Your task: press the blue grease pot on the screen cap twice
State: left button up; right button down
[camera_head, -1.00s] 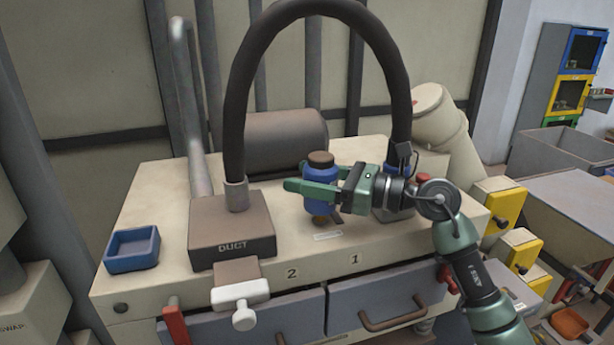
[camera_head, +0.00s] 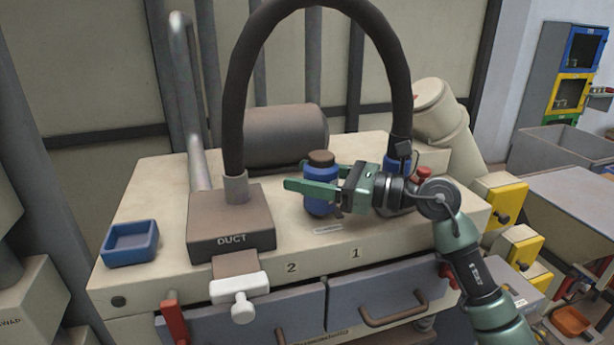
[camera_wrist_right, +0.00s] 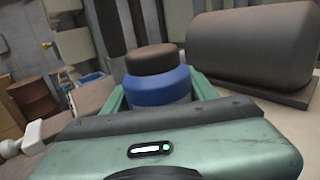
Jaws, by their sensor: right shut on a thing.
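The blue grease pot (camera_head: 321,193) has a dark brown lid and stands upright over the bench top, behind a white label strip. My right gripper (camera_head: 318,190) reaches in from the right and is shut around the pot's body. In the right wrist view the pot (camera_wrist_right: 158,84) sits between the green fingers. I cannot make out the screen cap; the spot under the pot is hidden by it, and I cannot tell whether the pot touches what is below. My left gripper is not in view.
A dark hose arches from the DUCT box (camera_head: 231,225) to behind my right wrist. A blue tray (camera_head: 130,256) lies at the bench's left. A brown cylinder (camera_head: 286,135) lies behind the pot. A red knob (camera_head: 423,174) is close to my right wrist. Drawers and handles line the bench front.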

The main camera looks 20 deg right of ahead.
jog(key=shift+f, duration=0.2)
jog(key=shift+r, duration=0.15)
jog(key=shift+r+p, duration=0.45)
jog(key=shift+r, duration=0.3)
jog(key=shift+f+b, duration=0.9)
dwell(0.7)
jog(key=shift+r, duration=0.15)
jog(key=shift+r+p, duration=0.55)
jog(key=shift+r, duration=0.2)
jog(key=shift+r+p, duration=1.7)
jog(key=shift+r, duration=0.85)
